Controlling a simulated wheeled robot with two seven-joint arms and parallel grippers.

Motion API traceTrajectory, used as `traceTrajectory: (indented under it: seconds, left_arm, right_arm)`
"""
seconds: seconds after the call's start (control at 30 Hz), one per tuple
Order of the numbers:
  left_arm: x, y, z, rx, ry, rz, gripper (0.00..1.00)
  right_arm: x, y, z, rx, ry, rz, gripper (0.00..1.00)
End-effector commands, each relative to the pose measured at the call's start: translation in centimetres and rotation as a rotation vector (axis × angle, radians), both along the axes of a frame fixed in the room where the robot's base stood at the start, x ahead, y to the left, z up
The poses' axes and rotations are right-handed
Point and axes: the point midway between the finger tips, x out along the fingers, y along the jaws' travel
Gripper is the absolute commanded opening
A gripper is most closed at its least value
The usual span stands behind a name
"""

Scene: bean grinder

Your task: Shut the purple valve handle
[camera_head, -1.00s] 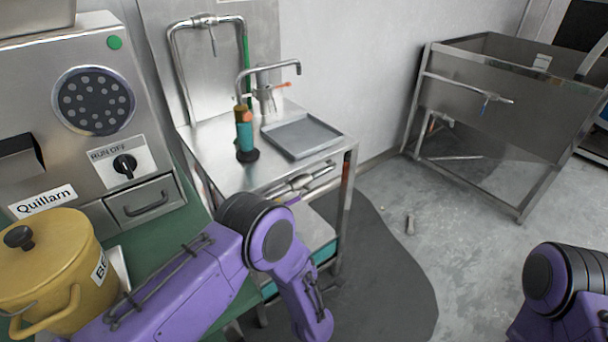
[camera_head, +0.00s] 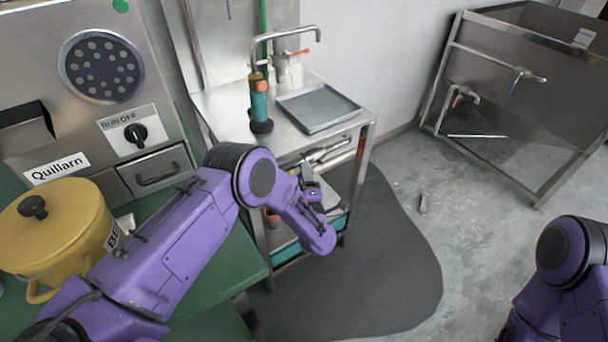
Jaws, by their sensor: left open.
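I cannot make out a purple valve handle; the only purple I see is on my own arms. Metal pipes (camera_head: 335,150) run under the top of the steel table, and my left arm hides part of what lies below them. My left gripper (camera_head: 311,176) is small and partly hidden behind my left forearm, at the table's front side just below the pipes in the picture. It is open, and I see nothing held in it. My right arm shows at the lower right edge, but its gripper is out of view.
A yellow pot (camera_head: 55,235) stands on the green counter (camera_head: 215,262). A dark wet patch (camera_head: 390,265) covers the floor.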

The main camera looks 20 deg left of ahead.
Motion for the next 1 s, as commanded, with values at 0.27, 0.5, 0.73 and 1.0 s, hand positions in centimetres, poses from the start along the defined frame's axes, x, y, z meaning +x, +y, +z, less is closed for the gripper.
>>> traceTrajectory:
  seconds: [0.27, 0.5, 0.73, 1.0]
  left_arm:
    - [0.0, 0.0, 0.0, 0.000, 0.000, 0.001, 0.00]
    - [-0.1, 0.1, 0.1, 0.006, 0.007, 0.002, 0.00]
    - [0.0, 0.0, 1.0, 0.057, 0.072, 0.002, 0.00]
    - [0.2, -0.1, 2.5, 0.177, 0.227, 0.003, 0.00]
  right_arm:
    - [0.0, 0.0, 0.0, 0.000, 0.000, 0.000, 0.43]
    - [0.0, 0.0, 0.2, 0.000, 0.000, 0.000, 0.43]
    - [0.0, 0.0, 1.2, 0.000, 0.000, 0.000, 0.43]
    - [0.0, 0.0, 3.0, 0.000, 0.000, 0.000, 0.43]
